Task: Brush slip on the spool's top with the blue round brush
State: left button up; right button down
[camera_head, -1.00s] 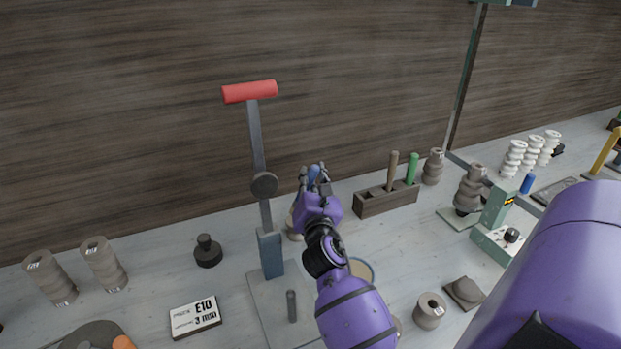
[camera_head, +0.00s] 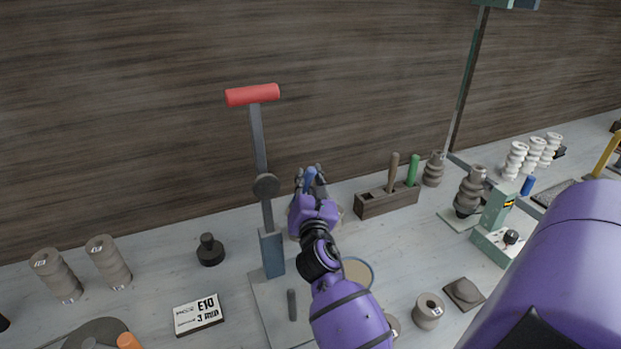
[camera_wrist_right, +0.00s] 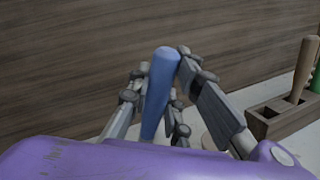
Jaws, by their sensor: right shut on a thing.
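My right gripper (camera_head: 311,178) is shut on the blue round brush (camera_wrist_right: 160,85). The brush handle stands up between the fingers in the right wrist view, slightly tilted; its bristle end is hidden. In the head view the handle top (camera_head: 309,176) shows above the fingers. A round pale object behind the gripper is mostly hidden. A blue-rimmed round dish (camera_head: 371,277), perhaps the slip, lies partly behind my right forearm. A short clay spool (camera_head: 428,311) with a hole in its top stands to the dish's right. My left gripper is out of view.
A wooden tool block (camera_head: 388,203) with brown and green handles stands right of the gripper. A red-handled lever press (camera_head: 272,252) stands close on its left. Tall clay insulators (camera_head: 470,190) and a green device (camera_head: 495,238) stand farther right. A price sign (camera_head: 198,314) lies front left.

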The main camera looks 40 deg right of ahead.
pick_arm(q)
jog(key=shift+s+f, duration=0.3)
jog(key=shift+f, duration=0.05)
pick_arm(e)
jog(key=shift+a+f, duration=0.1)
jog(key=shift+f, duration=0.35)
dwell(0.6)
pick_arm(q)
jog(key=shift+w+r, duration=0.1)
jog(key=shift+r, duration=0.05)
pick_arm(e)
jog(key=shift+r, duration=0.15)
